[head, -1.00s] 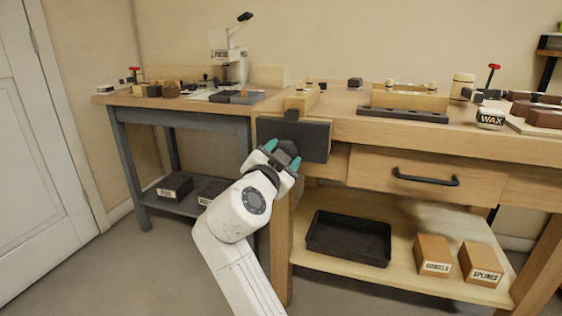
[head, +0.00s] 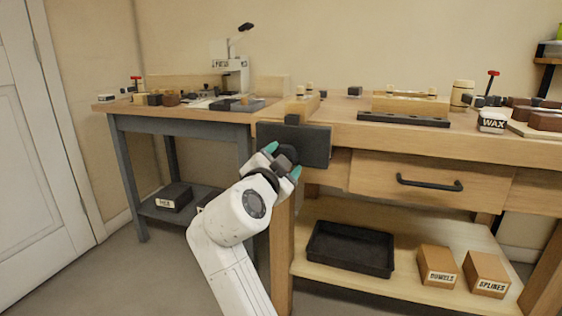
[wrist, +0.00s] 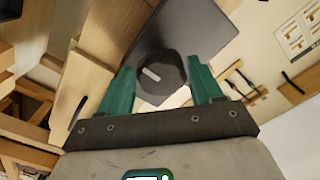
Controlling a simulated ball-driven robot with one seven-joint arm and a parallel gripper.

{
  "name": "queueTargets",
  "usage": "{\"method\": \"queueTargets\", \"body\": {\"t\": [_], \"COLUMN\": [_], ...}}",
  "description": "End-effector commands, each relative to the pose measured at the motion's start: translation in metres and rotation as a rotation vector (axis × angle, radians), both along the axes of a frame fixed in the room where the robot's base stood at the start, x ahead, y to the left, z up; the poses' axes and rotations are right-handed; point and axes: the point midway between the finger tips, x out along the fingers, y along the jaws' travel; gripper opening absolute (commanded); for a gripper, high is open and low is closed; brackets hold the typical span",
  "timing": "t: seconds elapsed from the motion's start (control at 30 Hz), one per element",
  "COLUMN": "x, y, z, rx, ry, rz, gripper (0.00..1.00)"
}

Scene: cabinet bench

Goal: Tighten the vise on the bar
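The vise's dark rectangular front jaw (head: 312,146) stands at the left end of the wooden bench front. Its dark round knob (head: 286,156) projects toward me; in the wrist view the knob (wrist: 160,76) has a light mark on its face. My gripper (head: 284,161) is at the knob, its teal fingers on either side of it. The fingers are spread, and I cannot tell whether they touch it. A small dark piece (head: 292,119) sticks up at the jaw's top edge; I cannot tell whether it is the bar. The gap behind the jaw is hidden.
A light wooden block (head: 304,104) sits on the bench top behind the jaw. A drawer with a black handle (head: 430,184) is to the right. A black tray (head: 350,249) and labelled boxes (head: 436,264) rest on the lower shelf. A grey-framed table (head: 180,128) stands left.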

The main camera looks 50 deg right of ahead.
Motion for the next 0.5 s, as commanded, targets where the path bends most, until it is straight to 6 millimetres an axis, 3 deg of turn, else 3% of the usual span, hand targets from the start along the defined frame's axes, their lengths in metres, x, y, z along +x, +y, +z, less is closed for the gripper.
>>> {"method": "queueTargets", "body": {"t": [0.13,0.5], "x": [0.0001,-0.002], "y": [-0.0001,0.0066], "z": [0.0007,0.0008], "rx": [-0.001,-0.002], "ry": [0.0,-0.002], "rz": [0.0,0.002], "gripper": [0.79,0.79]}}
